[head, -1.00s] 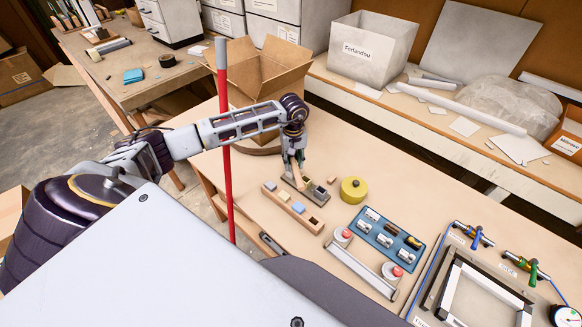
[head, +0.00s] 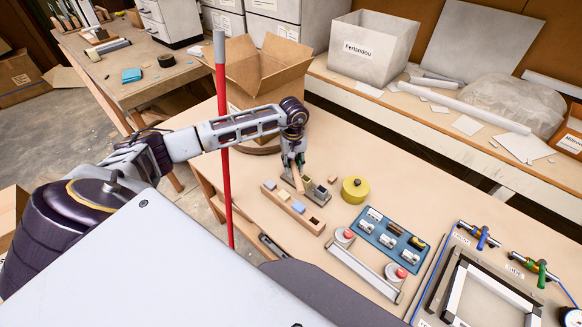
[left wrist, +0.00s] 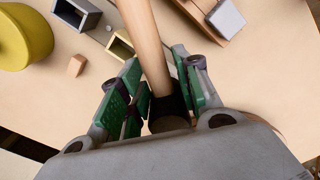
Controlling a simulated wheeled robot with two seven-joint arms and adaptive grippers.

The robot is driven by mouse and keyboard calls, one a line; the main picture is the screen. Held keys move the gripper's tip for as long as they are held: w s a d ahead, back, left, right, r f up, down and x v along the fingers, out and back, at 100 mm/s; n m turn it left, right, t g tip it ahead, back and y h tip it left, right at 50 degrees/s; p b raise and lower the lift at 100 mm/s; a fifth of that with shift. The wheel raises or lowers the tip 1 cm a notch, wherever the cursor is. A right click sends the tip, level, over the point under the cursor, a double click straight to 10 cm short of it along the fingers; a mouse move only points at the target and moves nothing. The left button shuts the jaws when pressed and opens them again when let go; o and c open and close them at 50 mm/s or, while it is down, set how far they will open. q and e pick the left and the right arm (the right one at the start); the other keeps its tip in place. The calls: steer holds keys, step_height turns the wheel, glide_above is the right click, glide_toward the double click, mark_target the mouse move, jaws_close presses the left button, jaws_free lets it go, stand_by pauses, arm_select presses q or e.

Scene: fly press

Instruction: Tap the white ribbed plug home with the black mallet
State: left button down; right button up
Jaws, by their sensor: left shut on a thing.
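My left gripper (head: 293,162) is shut on a pale wooden handle, the mallet's by its look. In the left wrist view the handle (left wrist: 145,45) runs between the green finger pads to a dark band; no black mallet head can be made out. The gripper is over a grey holder with square sockets (head: 318,191), on the table. In the left wrist view its sockets (left wrist: 120,46) lie beside the handle. White pieces (head: 386,240) lie in a blue tray (head: 366,233); I cannot tell whether one is the ribbed plug. My right gripper is not in view.
A wooden rack with coloured blocks (head: 270,187) lies in front of the holder. A yellow round thing (head: 355,189) and a small wooden block (head: 332,180) are to its right. A red pole (head: 226,170) stands at the table's left. An open cardboard box (head: 262,68) is behind.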

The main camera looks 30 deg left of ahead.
arm_select(q)
steer(key=shift+r+p, duration=0.5)
steer(key=shift+r, duration=0.6)
steer(key=shift+r+p, duration=1.05)
steer(key=shift+r, duration=1.45)
steer(key=shift+f, duration=0.1)
